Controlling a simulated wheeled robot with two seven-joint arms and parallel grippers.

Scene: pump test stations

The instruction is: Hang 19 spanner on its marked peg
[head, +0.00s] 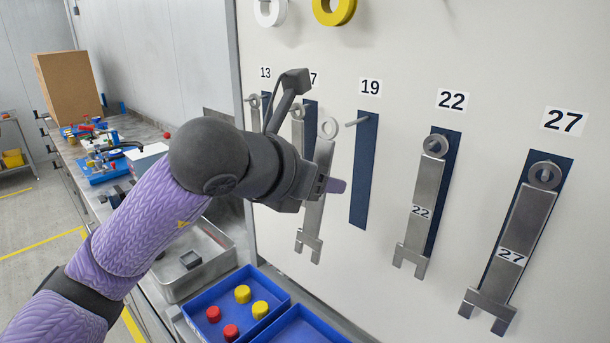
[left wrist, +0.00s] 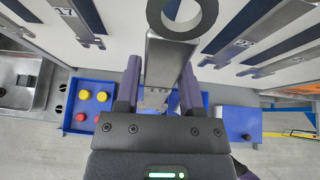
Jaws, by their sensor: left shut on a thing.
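My left gripper (head: 325,184) is shut on a grey steel spanner (head: 317,205), which also shows between the fingers in the left wrist view (left wrist: 168,62). The spanner hangs nearly upright, ring end up and forked end down. Its number is not readable. Its ring (head: 329,128) is left of the bare peg (head: 356,121) under the 19 label (head: 370,87), apart from it in the head view. The blue outline (head: 364,175) below that peg is empty. My right gripper is not in view.
Spanners 22 (head: 420,210) and 27 (head: 520,240) hang to the right; others hang to the left, partly behind my arm. A blue tray (head: 262,272) with red and yellow caps and a metal tray (head: 215,275) lie below the board.

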